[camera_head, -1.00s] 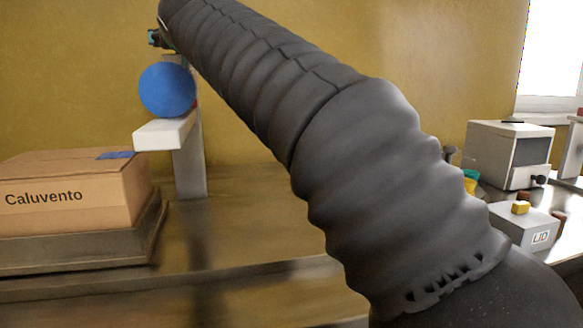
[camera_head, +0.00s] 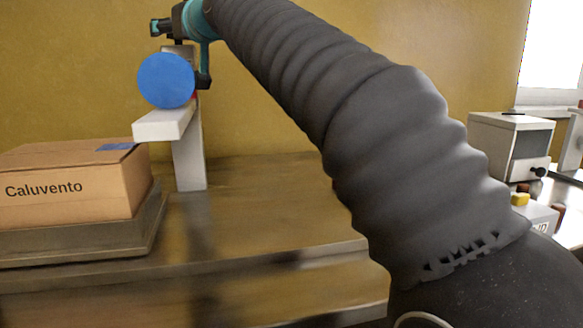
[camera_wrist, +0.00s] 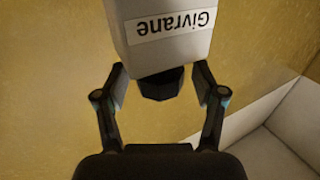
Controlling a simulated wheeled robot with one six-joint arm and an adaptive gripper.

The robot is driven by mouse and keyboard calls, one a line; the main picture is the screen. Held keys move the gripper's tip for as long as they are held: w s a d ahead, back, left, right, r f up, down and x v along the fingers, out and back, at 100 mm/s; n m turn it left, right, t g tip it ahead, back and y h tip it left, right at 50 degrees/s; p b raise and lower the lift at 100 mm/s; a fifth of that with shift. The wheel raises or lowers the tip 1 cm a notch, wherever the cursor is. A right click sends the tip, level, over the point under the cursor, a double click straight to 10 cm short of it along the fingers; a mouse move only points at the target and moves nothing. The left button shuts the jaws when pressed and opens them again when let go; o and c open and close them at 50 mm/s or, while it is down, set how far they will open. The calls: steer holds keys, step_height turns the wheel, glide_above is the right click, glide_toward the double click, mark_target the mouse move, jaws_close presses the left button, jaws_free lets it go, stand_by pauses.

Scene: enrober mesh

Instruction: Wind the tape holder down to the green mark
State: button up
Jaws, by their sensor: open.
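In the head view a blue round piece (camera_head: 166,81), probably the tape roll, sits above a white arm (camera_head: 160,124) on an upright pale post (camera_head: 189,165). In the wrist view a white block (camera_wrist: 190,52) labelled "Givrane", upside down, has a dark knob (camera_wrist: 162,86) at its near end. My gripper (camera_wrist: 160,74) is open, with one finger on each side of the knob and a gap to each. In the head view my wrist is near the top of the post, and the fingers are hard to make out. I see no green mark.
A cardboard "Caluvento" box (camera_head: 65,190) rests on a dark platform (camera_head: 90,245) left of the post. A grey machine (camera_head: 512,145) and a small box with a yellow button (camera_head: 520,199) stand at the right. The bench right of the post is partly clear.

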steer(key=shift+f+n+g+y+b, duration=0.15)
steer(key=shift+n+g+y+b, duration=0.55)
steer(key=shift+n+g+y, duration=0.15)
